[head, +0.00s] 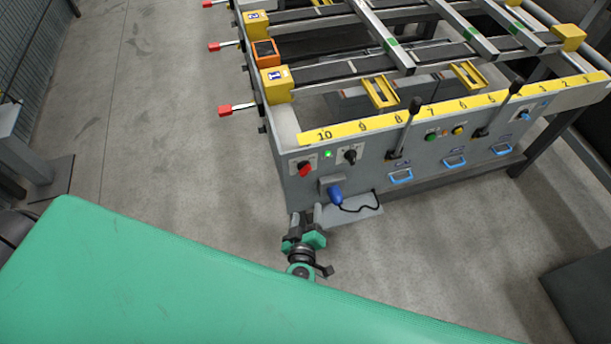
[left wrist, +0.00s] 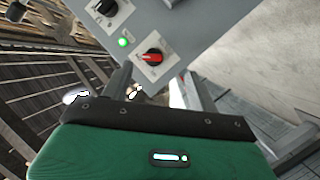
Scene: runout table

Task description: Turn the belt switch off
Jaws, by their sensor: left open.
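The front panel of the runout table carries a red rotary switch (head: 305,169) on a white plate, a lit green lamp (head: 327,154) and a black rotary switch (head: 350,156). I cannot read their labels, so I cannot tell which one is the belt switch. In the left wrist view the red switch (left wrist: 153,56) lies just beyond my fingers, with the green lamp (left wrist: 123,42) and black switch (left wrist: 106,7) up-left of it. My left gripper (head: 303,219) is open and empty, below the red switch in the head view and apparently apart from it. My right gripper is out of view.
A blue plug-like part (head: 335,193) with a black cable sticks out below the switches. Levers (head: 405,128), blue handles (head: 401,177) and push buttons sit further right. Red-tipped rods (head: 238,108) stick out on the left side. The floor (head: 150,110) to the left is clear.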

